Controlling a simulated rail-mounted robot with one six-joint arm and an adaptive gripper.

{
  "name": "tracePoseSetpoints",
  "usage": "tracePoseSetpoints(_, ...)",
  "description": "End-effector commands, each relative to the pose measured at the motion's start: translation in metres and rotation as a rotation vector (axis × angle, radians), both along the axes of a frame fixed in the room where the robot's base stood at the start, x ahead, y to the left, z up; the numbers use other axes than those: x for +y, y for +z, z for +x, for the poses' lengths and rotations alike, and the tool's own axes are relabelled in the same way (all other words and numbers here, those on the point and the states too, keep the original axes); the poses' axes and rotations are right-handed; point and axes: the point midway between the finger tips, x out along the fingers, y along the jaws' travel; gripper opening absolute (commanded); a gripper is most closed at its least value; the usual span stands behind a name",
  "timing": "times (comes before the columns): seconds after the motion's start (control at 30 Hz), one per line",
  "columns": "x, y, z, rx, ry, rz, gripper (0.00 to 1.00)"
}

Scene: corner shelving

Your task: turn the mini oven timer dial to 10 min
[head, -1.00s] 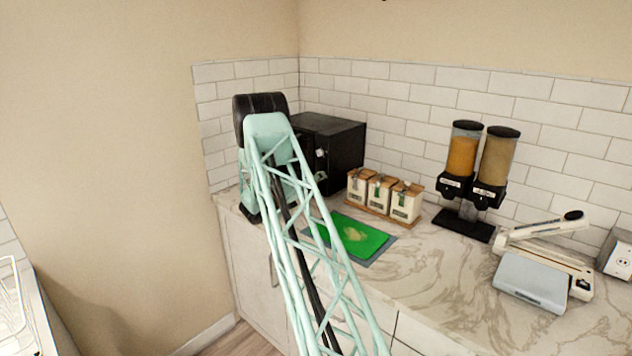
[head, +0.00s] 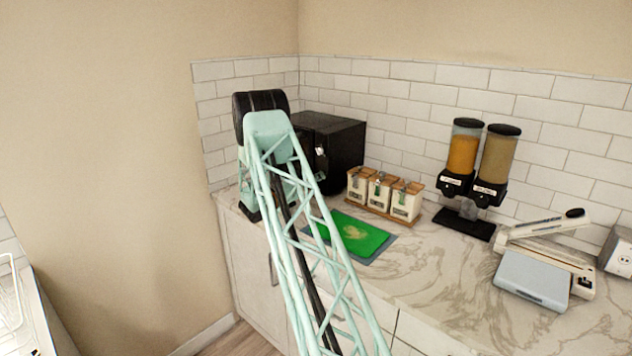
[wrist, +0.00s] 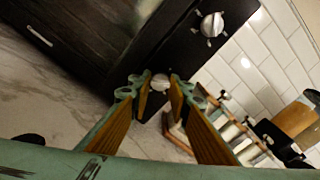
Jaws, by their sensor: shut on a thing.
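The black mini oven (head: 343,143) stands in the counter's corner, its front partly behind my arm in the head view. In the wrist view its dark front panel (wrist: 188,40) carries two pale dials. The upper dial (wrist: 212,24) is free, with marks around it. The lower dial (wrist: 160,82) is between the tips of my gripper (wrist: 159,88), whose yellow-padded fingers are shut on it from both sides. Its pointer and scale are too small and covered to read, so its setting cannot be told. My arm hides the fingers in the head view.
A wooden tray with several pale canisters (head: 379,190) stands right of the oven. A green board (head: 358,236) lies on the counter in front. Two dispensers (head: 478,170) and a white sealer-like device (head: 545,265) stand farther right. The tiled wall is close behind.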

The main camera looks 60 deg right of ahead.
Motion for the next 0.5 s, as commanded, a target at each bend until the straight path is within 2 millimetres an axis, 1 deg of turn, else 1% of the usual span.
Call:
tracePoseSetpoints(0.2,0.0002,-0.0008,-0.0002,-0.061,-0.001,-0.005,0.07)
tracePoseSetpoints(0.47,0.0002,-0.0005,-0.0002,-0.063,-0.001,-0.006,0.07)
tracePoseSetpoints(0.5,0.0002,-0.0005,-0.0002,-0.063,-0.001,-0.006,0.19)
